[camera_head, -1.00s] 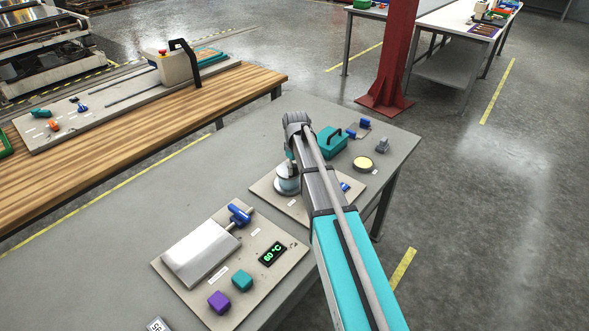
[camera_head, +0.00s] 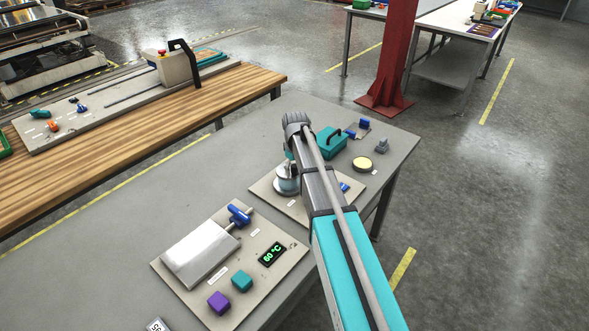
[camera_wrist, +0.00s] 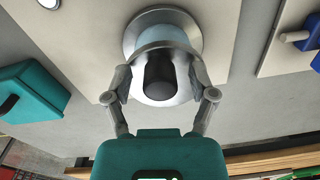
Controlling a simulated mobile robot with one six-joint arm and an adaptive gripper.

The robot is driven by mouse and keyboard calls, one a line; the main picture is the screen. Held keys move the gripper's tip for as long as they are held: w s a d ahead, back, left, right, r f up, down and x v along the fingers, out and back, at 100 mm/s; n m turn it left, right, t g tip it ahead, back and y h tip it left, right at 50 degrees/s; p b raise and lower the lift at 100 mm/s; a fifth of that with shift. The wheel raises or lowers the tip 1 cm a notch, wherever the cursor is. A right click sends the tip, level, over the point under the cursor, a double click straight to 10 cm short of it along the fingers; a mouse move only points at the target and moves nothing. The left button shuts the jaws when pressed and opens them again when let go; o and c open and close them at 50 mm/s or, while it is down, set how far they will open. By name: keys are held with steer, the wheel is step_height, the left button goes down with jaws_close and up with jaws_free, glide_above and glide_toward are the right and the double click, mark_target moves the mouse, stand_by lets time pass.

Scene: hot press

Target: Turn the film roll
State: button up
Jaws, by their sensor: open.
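A round, roll-like item with a pale blue band, a shiny metal top and a dark knob (camera_wrist: 160,72) stands on a light board; I take it to be the film roll. In the head view it (camera_head: 286,187) is partly hidden by my arm. My gripper (camera_wrist: 159,80) is open, with one finger on each side of the metal top and the dark knob between them. I cannot tell whether the fingers touch it.
Beside it are a teal box with a handle (camera_head: 331,142) and a yellow round button (camera_head: 363,164). A nearer board holds a white-silver plate (camera_head: 201,254), a blue handle (camera_head: 239,214), a 60 °C display (camera_head: 272,254) and teal (camera_head: 242,280) and purple (camera_head: 219,302) buttons.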

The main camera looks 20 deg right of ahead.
steer(key=shift+s+a+m, duration=0.1)
steer(key=shift+m, duration=0.3)
steer(key=shift+r, duration=0.2)
step_height(320, 180, up, 14)
steer(key=p, duration=1.3)
steer(key=shift+f+p, duration=0.25)
steer(key=shift+p, duration=0.15)
steer(key=s+a+m, duration=0.2)
steer(key=s, duration=1)
steer(key=s+a+m, duration=0.2)
steer(key=s, duration=1)
steer(key=shift+s+m, duration=0.15)
steer(key=shift+m, duration=0.15)
